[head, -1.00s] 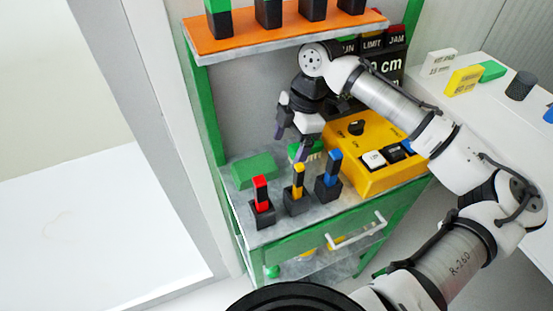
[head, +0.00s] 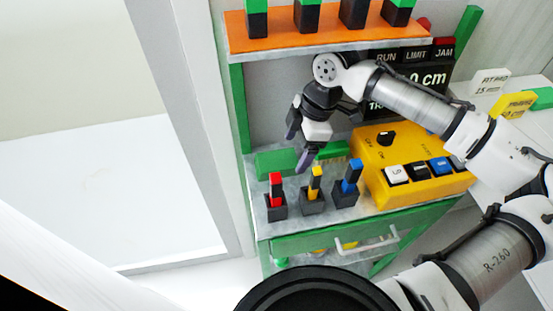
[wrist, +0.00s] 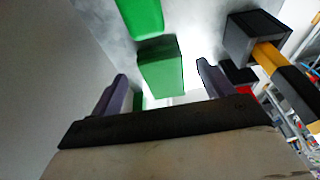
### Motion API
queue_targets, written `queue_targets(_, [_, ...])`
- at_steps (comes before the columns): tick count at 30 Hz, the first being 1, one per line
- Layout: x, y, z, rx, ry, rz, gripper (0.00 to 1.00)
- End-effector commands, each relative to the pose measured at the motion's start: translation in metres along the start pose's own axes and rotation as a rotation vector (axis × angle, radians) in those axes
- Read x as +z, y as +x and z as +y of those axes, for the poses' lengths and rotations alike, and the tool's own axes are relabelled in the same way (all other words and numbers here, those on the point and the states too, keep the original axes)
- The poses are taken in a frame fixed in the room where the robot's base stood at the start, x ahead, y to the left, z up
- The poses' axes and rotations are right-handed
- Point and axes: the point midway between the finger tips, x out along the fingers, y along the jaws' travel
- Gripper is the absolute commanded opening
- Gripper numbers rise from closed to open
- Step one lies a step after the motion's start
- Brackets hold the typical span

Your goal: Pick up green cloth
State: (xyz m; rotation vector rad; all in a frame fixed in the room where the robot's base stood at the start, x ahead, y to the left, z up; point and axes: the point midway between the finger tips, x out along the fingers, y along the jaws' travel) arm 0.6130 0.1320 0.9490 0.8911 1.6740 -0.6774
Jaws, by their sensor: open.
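A green block-like piece (head: 266,163), which may be the folded green cloth, lies on the grey work surface at the back left. A second green piece (head: 334,149) with a ridged edge lies to its right, partly hidden behind my gripper. My gripper (head: 298,144) is open above the surface, in front of the green pieces, with nothing between its fingers. In the wrist view a green block (wrist: 161,66) shows ahead between the two purple fingers, apart from them. Another green piece (wrist: 141,14) lies beyond it. I cannot tell for sure which one is the cloth.
Red (head: 276,186), yellow (head: 316,182) and blue (head: 351,177) handles stand in black holders at the front edge. A yellow control box (head: 413,191) with buttons stands to the right. An orange shelf (head: 330,28) with several green-and-black pieces is above.

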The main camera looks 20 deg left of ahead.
Motion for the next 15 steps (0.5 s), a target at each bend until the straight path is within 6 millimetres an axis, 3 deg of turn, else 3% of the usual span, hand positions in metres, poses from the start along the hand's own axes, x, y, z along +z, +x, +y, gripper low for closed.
queue_targets(8, [-0.039,0.008,-0.001,-0.003,-0.007,-0.003,0.8])
queue_targets(10, [-0.036,0.023,-0.001,-0.005,-0.001,0.0,0.8])
queue_targets(15, [-0.035,0.038,-0.001,-0.002,-0.001,0.001,0.8])
